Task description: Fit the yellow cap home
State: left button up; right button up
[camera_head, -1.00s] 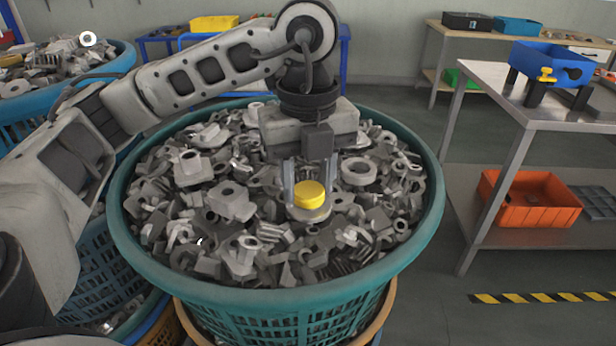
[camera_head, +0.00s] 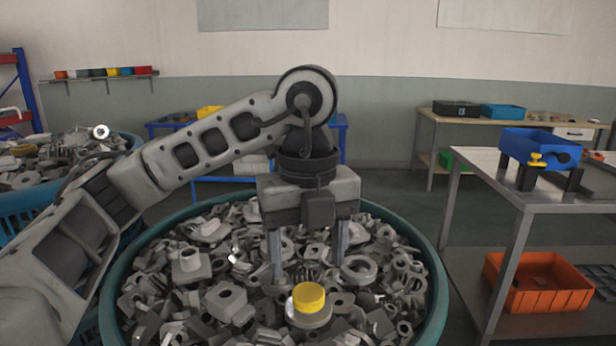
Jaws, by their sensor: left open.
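The yellow cap (camera_head: 309,296) is in the camera_head view, near the bottom centre. It sits upright on a round grey piece (camera_head: 309,318) among the loose metal parts in the teal basket. My left gripper (camera_head: 308,268) points down over the basket. Its two fingers are spread apart with nothing between them, and their tips are above and behind the cap in the picture. I cannot tell how fully the cap is seated on the grey piece. My right gripper is not in view.
The teal basket (camera_head: 112,292) is full of loose grey metal parts. Another full blue basket (camera_head: 20,225) stands at the left.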

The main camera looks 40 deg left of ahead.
aim_at(308, 291)
pick_arm(q)
notch_tip(308, 291, up, 11)
jog(key=p, duration=0.2)
jog(key=shift+p, duration=0.4)
